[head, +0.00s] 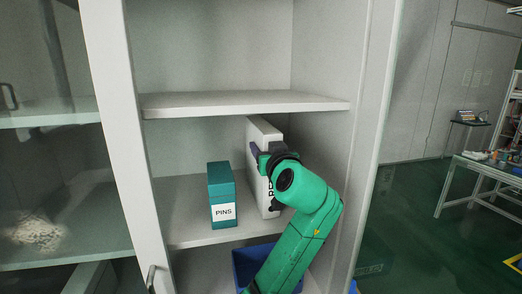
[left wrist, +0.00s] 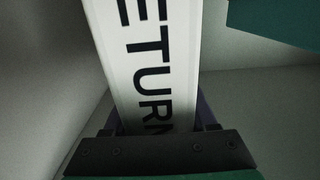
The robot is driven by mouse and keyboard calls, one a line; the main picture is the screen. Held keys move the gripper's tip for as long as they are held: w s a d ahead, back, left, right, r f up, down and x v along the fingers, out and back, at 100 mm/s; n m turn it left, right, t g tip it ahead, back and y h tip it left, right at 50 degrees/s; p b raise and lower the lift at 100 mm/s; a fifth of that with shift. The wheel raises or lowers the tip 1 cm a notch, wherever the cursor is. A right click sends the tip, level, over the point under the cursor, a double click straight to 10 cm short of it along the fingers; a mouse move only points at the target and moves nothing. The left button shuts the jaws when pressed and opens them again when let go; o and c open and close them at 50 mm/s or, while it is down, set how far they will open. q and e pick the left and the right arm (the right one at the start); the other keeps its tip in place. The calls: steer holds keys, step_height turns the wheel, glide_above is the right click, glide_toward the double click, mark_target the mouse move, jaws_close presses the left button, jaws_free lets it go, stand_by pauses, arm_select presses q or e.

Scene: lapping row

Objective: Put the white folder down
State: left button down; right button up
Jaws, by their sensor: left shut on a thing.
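The white folder (head: 257,188) is upright in the cabinet's middle compartment, right of the teal PINS box. Its lower end is at the shelf (head: 183,215); I cannot tell whether it touches. My left gripper (head: 267,150) is shut on the folder's upper part, and the green arm covers part of its spine. In the left wrist view the folder (left wrist: 150,60) shows the letters ETURN between the dark fingers of the gripper (left wrist: 158,118). My right gripper is not in view.
The teal PINS box (head: 221,190) stands just left of the folder with a narrow gap. An upper shelf (head: 240,102) is above, and a blue bin (head: 245,262) sits below. The cabinet's right wall is close on the right. Shelf room is free left of the box.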

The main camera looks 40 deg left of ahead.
arm_select(q)
steer(key=c, duration=0.6)
jaws_free()
steer(key=shift+a, duration=0.25)
steer(key=o, duration=0.4)
steer(key=shift+w+d, duration=0.1)
steer(key=shift+d, duration=0.05)
steer(key=b+v, duration=0.4)
steer(key=v, duration=0.8)
steer(key=shift+d+r, duration=0.2)
steer(key=shift+d, duration=0.1)
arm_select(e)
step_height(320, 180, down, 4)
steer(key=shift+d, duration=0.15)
